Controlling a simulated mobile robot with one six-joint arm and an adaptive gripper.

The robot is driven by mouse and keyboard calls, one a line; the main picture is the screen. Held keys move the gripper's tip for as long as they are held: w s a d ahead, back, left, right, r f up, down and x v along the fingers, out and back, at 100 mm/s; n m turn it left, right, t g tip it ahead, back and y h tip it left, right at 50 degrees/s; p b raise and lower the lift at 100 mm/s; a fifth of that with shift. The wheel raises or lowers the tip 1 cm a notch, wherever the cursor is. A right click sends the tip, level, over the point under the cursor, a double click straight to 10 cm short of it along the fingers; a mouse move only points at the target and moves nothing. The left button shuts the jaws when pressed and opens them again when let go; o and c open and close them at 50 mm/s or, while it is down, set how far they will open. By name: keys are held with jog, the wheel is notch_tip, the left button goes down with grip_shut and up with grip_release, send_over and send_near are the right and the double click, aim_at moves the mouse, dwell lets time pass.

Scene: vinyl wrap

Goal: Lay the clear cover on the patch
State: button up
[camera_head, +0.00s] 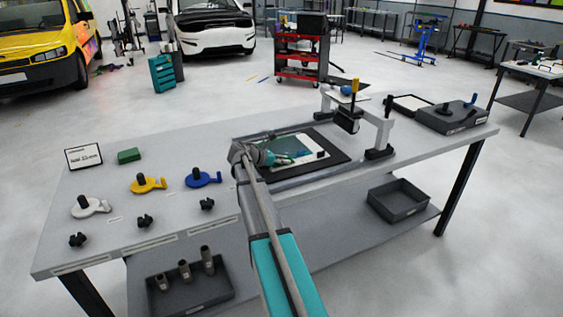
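The patch (287,147) shows as a blue-green area on a pale sheet (315,155), which lies on a black mat (337,153) inside a grey frame at the middle of the workbench. My gripper (286,160) reaches over the left part of the patch, low and close to it. Its fingers are small and blend with the patch, so I cannot tell whether they are open or hold anything. I cannot make out the clear cover as a separate thing.
A grey upright fixture with a yellow handle (355,87) stands right of the mat. A dark box (452,118) with knobs is at the bench's right end. White, yellow (148,184) and blue (203,178) tools, black knobs and a green block (129,156) lie left. The bench's front right is clear.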

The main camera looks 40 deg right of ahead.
jog(key=shift+o, duration=0.7)
jog(key=shift+r, duration=0.15)
jog(key=shift+w+a+r+p, duration=0.1)
jog(key=shift+a+r+p, duration=0.05)
jog(key=shift+a+p, duration=0.15)
jog(key=p+v, duration=0.3)
jog(key=v, duration=0.6)
jog(key=shift+a+r+p, duration=0.1)
jog(key=shift+a+p, duration=0.15)
jog(key=shift+p, duration=0.15)
jog(key=shift+v, duration=0.95)
